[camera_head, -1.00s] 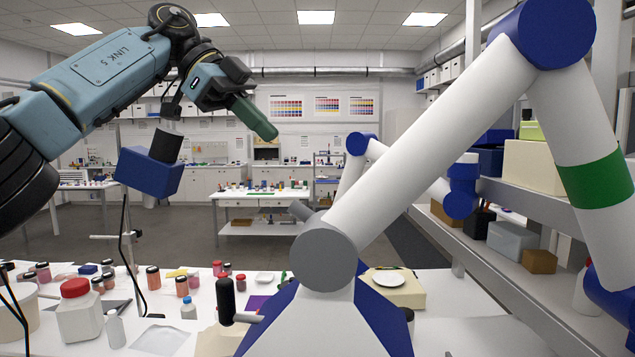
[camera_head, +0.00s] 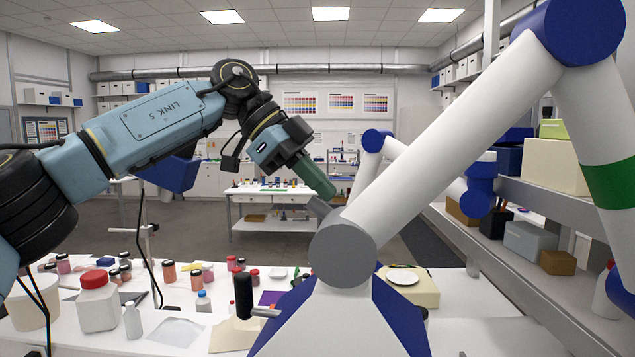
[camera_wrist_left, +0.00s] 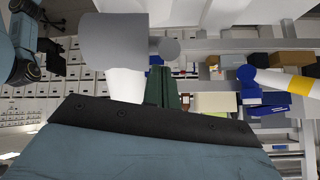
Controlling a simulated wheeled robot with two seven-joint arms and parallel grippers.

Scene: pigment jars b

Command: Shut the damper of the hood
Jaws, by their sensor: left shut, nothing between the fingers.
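The hood (camera_head: 312,330) is a blue and white cone under a jointed white duct (camera_head: 450,140). A grey round joint (camera_head: 342,252) sits at its top, with a short grey stub (camera_head: 317,207) sticking up to the left. A black upright grip (camera_head: 243,295) on a grey rod stands at the hood's left side; I cannot tell which part is the damper. My left gripper (camera_head: 331,196) has green fingers, shut and empty, pointing down right beside the stub's end. In the left wrist view the fingers (camera_wrist_left: 161,88) are just below the round grey end (camera_wrist_left: 169,48); contact is unclear. My right gripper is out of view.
The white bench holds several jars (camera_head: 170,271), a red-capped white bottle (camera_head: 97,300) and a plate (camera_head: 402,277) on a beige block. A shelf (camera_head: 500,235) with boxes runs along the right. A blue lamp-like box (camera_head: 170,173) hangs behind my left arm.

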